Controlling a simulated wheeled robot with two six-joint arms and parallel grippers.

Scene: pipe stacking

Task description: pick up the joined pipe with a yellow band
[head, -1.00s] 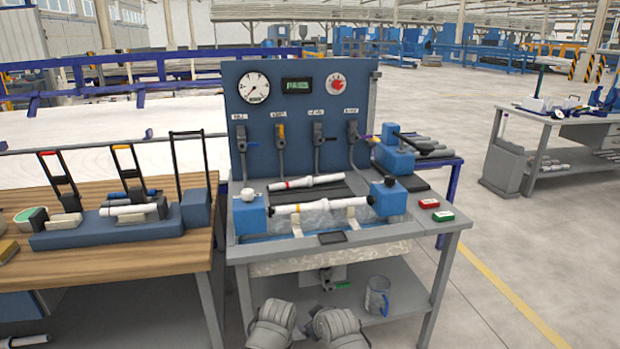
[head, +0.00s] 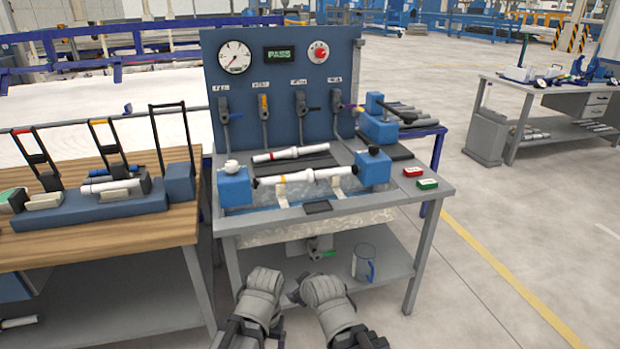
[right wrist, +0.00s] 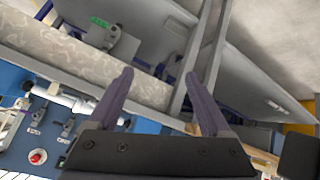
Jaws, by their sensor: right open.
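The joined pipe with a yellow band (head: 300,176) is white and lies level between two blue end blocks, the left block (head: 234,186) and the right block (head: 372,167), at the front of the test bench. A white pipe, probably the same one, shows in the right wrist view (right wrist: 70,102), its band not clear. A second white pipe with a red band (head: 290,154) lies behind it on a dark rest. My right gripper (right wrist: 158,73) is open with nothing between its fingers, apart from the pipe.
A blue panel (head: 283,90) with gauge, PASS display and valves stands behind the pipes. A red box (head: 413,171) and green box (head: 427,184) sit at the bench's right. A wooden table (head: 110,252) adjoins at left.

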